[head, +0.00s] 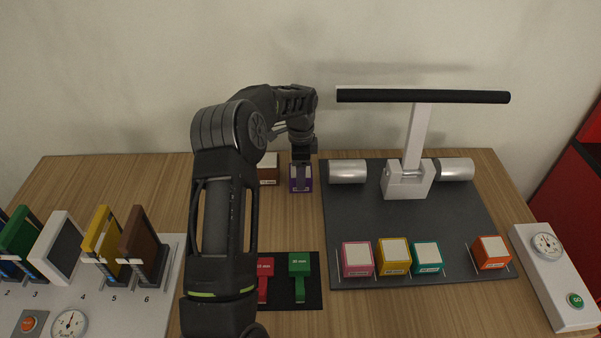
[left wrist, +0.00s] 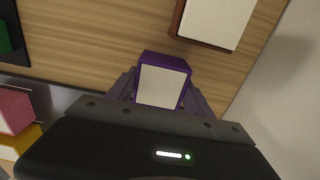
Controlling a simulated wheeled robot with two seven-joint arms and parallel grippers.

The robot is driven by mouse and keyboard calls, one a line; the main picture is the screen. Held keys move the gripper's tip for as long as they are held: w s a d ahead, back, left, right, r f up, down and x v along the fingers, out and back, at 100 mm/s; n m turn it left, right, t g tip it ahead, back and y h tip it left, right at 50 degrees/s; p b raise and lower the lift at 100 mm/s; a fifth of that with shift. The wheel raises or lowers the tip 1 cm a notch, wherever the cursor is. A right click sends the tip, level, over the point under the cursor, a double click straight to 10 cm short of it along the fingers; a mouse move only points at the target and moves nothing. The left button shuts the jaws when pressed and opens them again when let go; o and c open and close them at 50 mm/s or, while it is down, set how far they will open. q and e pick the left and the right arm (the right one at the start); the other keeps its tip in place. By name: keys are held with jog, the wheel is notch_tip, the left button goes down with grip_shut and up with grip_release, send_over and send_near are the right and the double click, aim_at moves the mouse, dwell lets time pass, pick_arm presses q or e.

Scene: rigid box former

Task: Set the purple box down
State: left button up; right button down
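The purple box (head: 301,186) has a pale top face and is at the back of the wooden table, right of the brown box (head: 268,169). My left gripper (head: 301,170) points down over it. In the left wrist view the purple box (left wrist: 163,82) is between the two fingers (left wrist: 160,96), which press against its sides. The box looks upright and at or very near the table top; I cannot tell if its underside touches. My right gripper is not in view.
A dark mat (head: 400,210) with a white press, metal cylinders and several coloured boxes lies to the right. Red and green tools (head: 299,264) lie in front. A rack of coloured panels (head: 103,240) stands at left. Bare wood lies between the purple box and the tools.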

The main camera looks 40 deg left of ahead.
pick_arm(q)
jog(key=o, duration=0.4)
jog(key=shift+o, duration=0.2)
jog(key=shift+r+p, duration=0.4)
jog(key=shift+r, duration=0.15)
notch_tip(320, 180, up, 3)
jog(key=shift+f+p, duration=0.15)
jog(key=shift+p, duration=0.6)
notch_tip(320, 180, up, 9)
jog(key=shift+f, duration=0.2)
